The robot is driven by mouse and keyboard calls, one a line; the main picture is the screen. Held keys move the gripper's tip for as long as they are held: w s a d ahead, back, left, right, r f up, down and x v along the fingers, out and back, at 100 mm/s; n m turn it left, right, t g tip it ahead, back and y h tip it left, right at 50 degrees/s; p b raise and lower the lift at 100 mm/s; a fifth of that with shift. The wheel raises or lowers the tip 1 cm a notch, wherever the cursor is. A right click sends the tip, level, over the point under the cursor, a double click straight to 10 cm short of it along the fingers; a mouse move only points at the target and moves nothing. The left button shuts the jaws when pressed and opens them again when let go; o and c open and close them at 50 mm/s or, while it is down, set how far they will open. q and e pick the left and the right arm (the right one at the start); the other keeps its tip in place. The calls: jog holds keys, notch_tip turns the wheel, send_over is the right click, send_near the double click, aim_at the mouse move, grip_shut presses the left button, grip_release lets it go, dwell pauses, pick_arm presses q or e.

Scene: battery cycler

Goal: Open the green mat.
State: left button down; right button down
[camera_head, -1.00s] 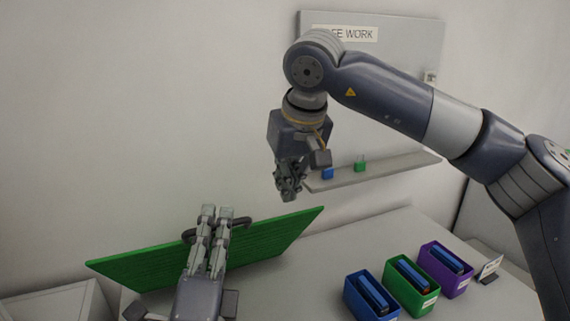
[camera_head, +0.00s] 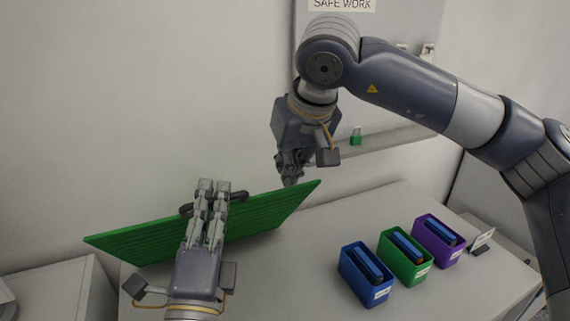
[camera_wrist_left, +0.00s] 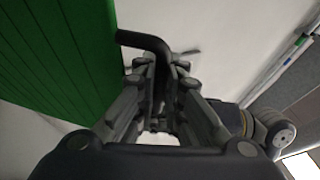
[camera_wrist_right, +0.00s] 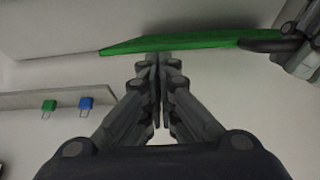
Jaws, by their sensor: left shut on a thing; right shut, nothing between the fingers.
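The green mat (camera_head: 150,243) is a stiff ribbed panel with a dark handle (camera_head: 241,195) at its upper edge. It stands tilted up over the grey table in the head view. My left gripper (camera_head: 214,187) is shut on that handle; the left wrist view shows the dark handle (camera_wrist_left: 146,42) between the fingers, with the mat (camera_wrist_left: 55,60) beside them. My right gripper (camera_head: 290,182) is shut and empty, near the mat's upper right corner. In the right wrist view the mat (camera_wrist_right: 190,42) lies beyond its fingertips; contact cannot be told.
Blue (camera_head: 352,280), green (camera_head: 393,266) and purple (camera_head: 428,248) bins with blue items stand on the table's right side. A wall board (camera_head: 400,70) has a ledge with a green padlock (camera_head: 356,136); a blue padlock (camera_wrist_right: 86,104) also shows in the right wrist view.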

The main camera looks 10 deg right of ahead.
pick_arm(q)
jog(key=shift+w+a+r, duration=0.2)
pick_arm(e)
jog(key=shift+s+f+g, duration=0.3)
jog(key=shift+s+f, duration=0.4)
jog(key=shift+f, duration=0.05)
pick_arm(q)
jog(key=c, duration=2)
grip_release()
jog(key=shift+c, duration=0.2)
jog(key=shift+o, duration=0.4)
jog(key=shift+d, duration=0.1)
pick_arm(e)
jog(key=shift+w+d+r, duration=0.1)
jog(key=shift+r, duration=0.1)
